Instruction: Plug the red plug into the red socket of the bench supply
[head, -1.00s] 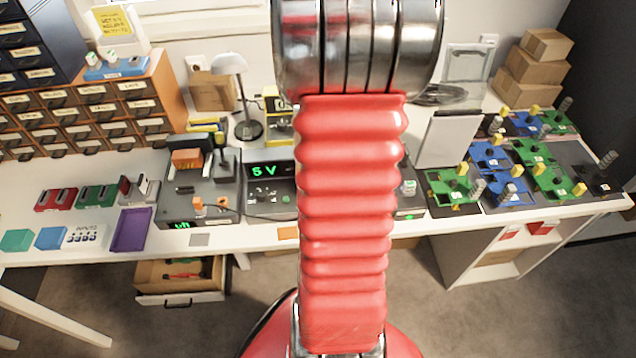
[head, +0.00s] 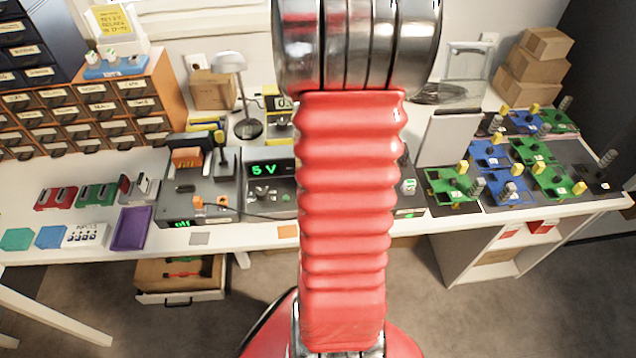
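The bench supply (head: 269,183) stands on the white bench at the middle, partly behind my red arm, and its green display reads 5 V. Its red socket cannot be made out at this size, and part of its front is hidden by my arm. I cannot pick out the red plug for certain. Red and green items (head: 185,273) lie in the open drawer below the bench, too small to identify. My gripper is out of view; only my arm shows, rising through the middle of the picture.
A grey station with orange parts (head: 197,203) stands left of the supply. A purple tray (head: 131,229) and red and green blocks lie farther left. Circuit boards (head: 510,175) fill the right of the bench. The open drawer (head: 181,296) juts out below the bench.

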